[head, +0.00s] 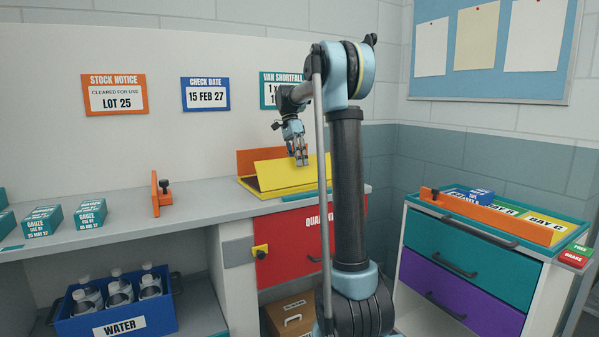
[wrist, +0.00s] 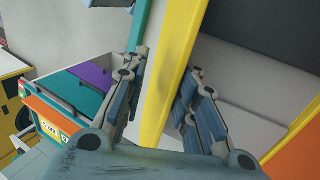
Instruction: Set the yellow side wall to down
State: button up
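The yellow side wall (head: 280,175) stands raised on a box-like fixture at the right end of the counter, in front of an orange wall (head: 247,160). My gripper (head: 301,160) is at the right part of its top edge, pointing down. In the wrist view, the yellow side wall (wrist: 168,100) runs as a long strip between the two fingers of my gripper (wrist: 168,62). The fingers are spread, one on each side, with a visible gap on the left. I cannot tell whether the right finger touches the wall.
The counter (head: 205,207) has free room left of the fixture. An orange bracket (head: 160,195) and several gauze boxes (head: 90,215) stand there. A red drawer front (head: 290,240) is below the fixture. A cart (head: 470,265) with a tray on top stands at the right.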

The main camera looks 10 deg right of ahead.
jog(key=v, duration=0.8)
jog(key=s+d+f+n+t+y, duration=0.1)
jog(key=s+d+f+n+t, duration=0.3)
jog(key=s, duration=0.7)
jog(key=s+f+n+g, duration=0.1)
jog(key=s+f+n, duration=0.3)
jog(key=s, duration=0.7)
jog(key=s+f+n+t, duration=0.1)
jog(key=s+f+n, duration=0.1)
jog(key=s+f, duration=0.7)
jog(key=s+d+f+n+t, duration=0.1)
jog(key=s+f+n+t, duration=0.1)
jog(key=s+f, duration=0.8)
notch_tip(320, 180, down, 6)
jog(key=shift+d+f+n+y, duration=0.1)
jog(key=shift+d+n+y, duration=0.1)
jog(key=shift+n+y, duration=0.35)
